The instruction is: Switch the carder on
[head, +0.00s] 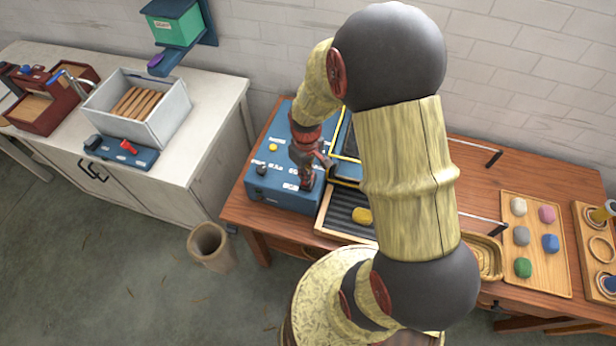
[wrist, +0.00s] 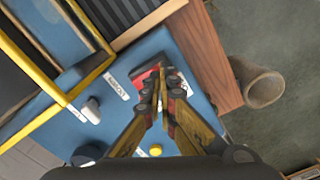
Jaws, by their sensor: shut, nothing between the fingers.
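The carder is a blue machine (head: 281,195) on the wooden table, with a yellow-edged guard and a dark ribbed bed. Its blue panel (wrist: 185,55) fills the middle of the wrist view. My gripper (head: 308,184) is shut and empty, pointing down over the panel's front right part. In the wrist view my gripper's tips (wrist: 161,88) are close above a red part (wrist: 143,77), which they partly hide; I cannot tell whether they touch it. The panel also has a yellow button (head: 273,147), a black knob (head: 262,169) and a grey knob (wrist: 92,108).
A yellow wool piece (head: 362,216) lies on the ribbed feed tray (head: 336,226). A tray with several coloured wool pieces (head: 507,274) is at the right. A bin (head: 209,246) stands on the floor by the table. A white counter (head: 209,135) is at the left.

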